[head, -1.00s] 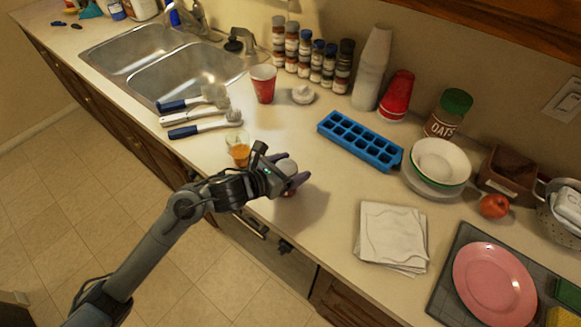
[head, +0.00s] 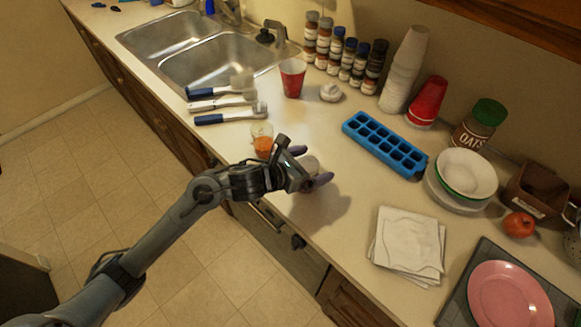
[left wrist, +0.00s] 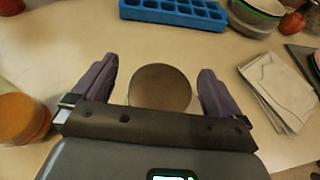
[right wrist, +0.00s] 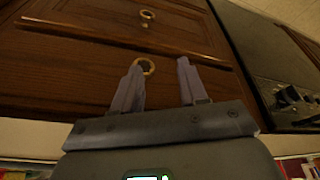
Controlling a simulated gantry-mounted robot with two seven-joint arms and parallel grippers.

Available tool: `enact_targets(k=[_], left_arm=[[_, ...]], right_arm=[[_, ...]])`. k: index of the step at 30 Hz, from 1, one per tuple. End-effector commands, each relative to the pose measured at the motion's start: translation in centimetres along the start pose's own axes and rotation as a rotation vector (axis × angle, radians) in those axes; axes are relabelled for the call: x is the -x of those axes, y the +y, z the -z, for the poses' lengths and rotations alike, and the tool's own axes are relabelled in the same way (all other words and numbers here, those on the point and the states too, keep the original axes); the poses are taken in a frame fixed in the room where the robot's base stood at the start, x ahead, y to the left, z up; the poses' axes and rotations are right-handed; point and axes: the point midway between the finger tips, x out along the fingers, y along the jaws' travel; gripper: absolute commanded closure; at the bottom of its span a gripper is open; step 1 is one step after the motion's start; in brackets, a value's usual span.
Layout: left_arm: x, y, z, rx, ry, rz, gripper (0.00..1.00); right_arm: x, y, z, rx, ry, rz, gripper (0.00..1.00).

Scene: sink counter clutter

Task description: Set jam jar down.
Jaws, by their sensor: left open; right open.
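The jam jar (head: 312,162) is on the counter, partly hidden behind my left gripper in the head view. In the left wrist view its round brown lid (left wrist: 160,87) lies between the two fingers, with a gap on each side. My left gripper (head: 310,165) is open around the jar; it also shows in the left wrist view (left wrist: 160,80). My right gripper (right wrist: 160,72) is open and empty in the right wrist view, in front of wooden drawers. It is not in the head view.
A glass of orange drink (head: 262,146) stands close to the left of my left gripper. A blue ice tray (head: 385,143) lies behind to the right, and folded napkins (head: 408,246) lie to the right. Bare counter (head: 335,225) lies between the jar and napkins.

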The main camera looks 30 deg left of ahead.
Motion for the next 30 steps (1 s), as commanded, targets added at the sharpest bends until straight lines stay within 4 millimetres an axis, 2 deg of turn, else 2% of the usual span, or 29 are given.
enact_targets(k=[12,18,26,30], left_arm=[[7.3,0.1,0.2,-0.006,0.003,-0.002,0.00],[10.1,0.1,0.2,-0.004,0.003,-0.001,0.00],[11.4,-0.1,0.3,0.037,0.002,-0.006,0.00],[11.2,-0.4,1.6,0.266,0.001,-0.052,0.00]], right_arm=[[0.1,0.2,0.0,0.007,0.000,-0.005,0.57],[0.1,0.1,0.0,0.005,0.000,-0.004,0.57],[0.1,0.0,0.1,-0.001,0.000,0.001,0.57],[0.1,-0.1,0.1,-0.003,0.000,0.003,0.57]])
